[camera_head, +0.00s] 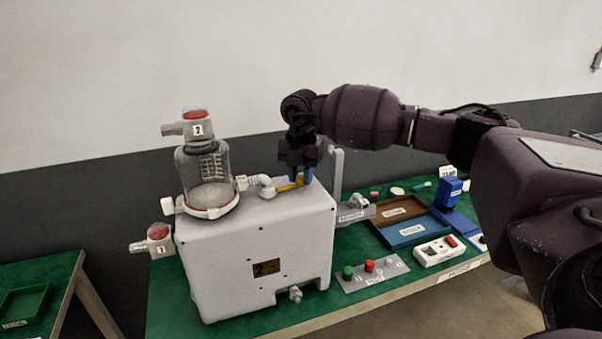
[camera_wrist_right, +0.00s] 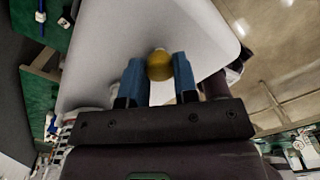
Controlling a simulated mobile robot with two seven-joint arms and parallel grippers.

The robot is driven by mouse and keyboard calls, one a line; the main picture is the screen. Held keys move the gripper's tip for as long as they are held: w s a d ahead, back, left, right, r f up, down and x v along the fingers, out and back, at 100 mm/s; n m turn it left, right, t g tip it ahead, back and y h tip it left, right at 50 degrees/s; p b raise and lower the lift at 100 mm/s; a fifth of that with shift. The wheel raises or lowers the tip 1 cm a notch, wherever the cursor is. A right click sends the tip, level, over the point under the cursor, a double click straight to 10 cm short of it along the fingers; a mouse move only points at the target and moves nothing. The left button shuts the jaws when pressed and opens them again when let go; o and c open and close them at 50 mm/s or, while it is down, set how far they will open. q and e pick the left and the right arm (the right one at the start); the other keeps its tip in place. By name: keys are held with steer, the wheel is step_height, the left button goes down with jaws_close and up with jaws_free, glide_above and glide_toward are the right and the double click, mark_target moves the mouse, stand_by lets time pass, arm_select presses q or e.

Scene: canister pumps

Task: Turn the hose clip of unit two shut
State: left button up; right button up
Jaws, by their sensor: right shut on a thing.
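Unit two (camera_head: 250,245) is a white box on the green bench, with a black and yellow "2" label on its front. A clear canister (camera_head: 205,170) with a red-topped head marked 2 stands on it. A short white hose elbow (camera_head: 265,184) is beside the canister, next to the yellow hose clip (camera_head: 289,187). My right gripper (camera_head: 303,176) reaches down over the box top, its blue fingers shut on the yellow clip. In the right wrist view the clip's rounded yellow end (camera_wrist_right: 160,65) shows between the fingertips (camera_wrist_right: 160,75). My left gripper is in neither view.
A second red-topped head marked 1 (camera_head: 158,238) is at the box's left. To the right are a brown tray (camera_head: 398,207), a blue tray (camera_head: 408,234), a button plate (camera_head: 370,276) and a white switch box (camera_head: 438,250). A grey upright post (camera_head: 337,172) stands close behind the gripper.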

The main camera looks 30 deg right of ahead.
mark_target(301, 177)
steer(key=shift+r+m, duration=0.15)
steer(key=shift+m, duration=0.45)
steer(key=o, duration=0.9)
step_height(301, 177, up, 11)
steer(key=shift+f+b, duration=0.15)
steer(key=shift+b, duration=0.35)
